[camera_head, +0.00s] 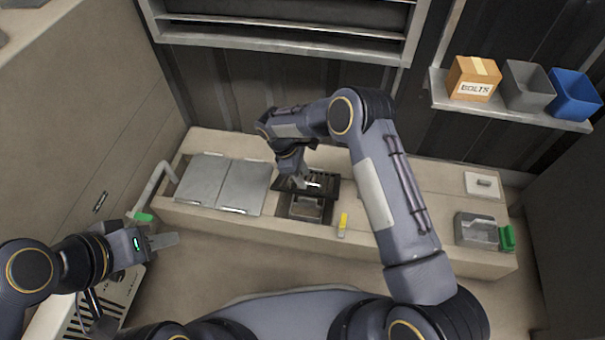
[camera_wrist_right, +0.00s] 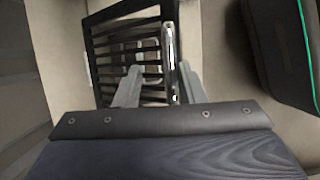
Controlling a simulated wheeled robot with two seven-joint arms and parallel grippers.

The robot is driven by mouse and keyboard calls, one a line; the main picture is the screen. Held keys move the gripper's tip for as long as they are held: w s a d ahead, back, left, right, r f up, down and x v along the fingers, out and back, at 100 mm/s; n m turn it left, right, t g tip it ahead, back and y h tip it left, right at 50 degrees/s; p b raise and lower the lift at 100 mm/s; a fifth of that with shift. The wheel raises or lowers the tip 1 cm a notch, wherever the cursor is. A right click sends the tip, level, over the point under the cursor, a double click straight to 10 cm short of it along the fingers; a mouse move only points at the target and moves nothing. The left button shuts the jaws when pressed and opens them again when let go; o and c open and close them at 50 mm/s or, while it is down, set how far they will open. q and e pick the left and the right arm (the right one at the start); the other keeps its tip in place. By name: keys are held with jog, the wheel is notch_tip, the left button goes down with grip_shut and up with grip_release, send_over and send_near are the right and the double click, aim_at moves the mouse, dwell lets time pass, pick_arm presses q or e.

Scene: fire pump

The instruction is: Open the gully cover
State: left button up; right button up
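The gully cover (camera_head: 328,184) is a dark slatted grate in the middle of the beige bench. A dark-rimmed recess (camera_head: 305,208) shows just in front of it. The angle of the cover is hard to tell. In the right wrist view the slats (camera_wrist_right: 128,48) fill the space ahead of the fingers, with a shiny metal bar (camera_wrist_right: 171,45) along one side. My right gripper (camera_head: 301,184) is over the cover; its fingers (camera_wrist_right: 158,78) are apart, and the bar lies between them, close to the right finger.
Two grey plates (camera_head: 222,183) lie left of the cover, beside a bent pipe (camera_head: 158,180). A yellow-topped part (camera_head: 342,223) stands at the bench's front edge. A metal tray (camera_head: 476,229) with a green part (camera_head: 507,238) is at the right. A shelf (camera_head: 510,112) holds several containers.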

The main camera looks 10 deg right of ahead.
jog(key=p+v, duration=0.2)
jog(key=v, duration=0.5)
jog(key=shift+r, duration=0.35)
jog(key=shift+w+r, duration=0.1)
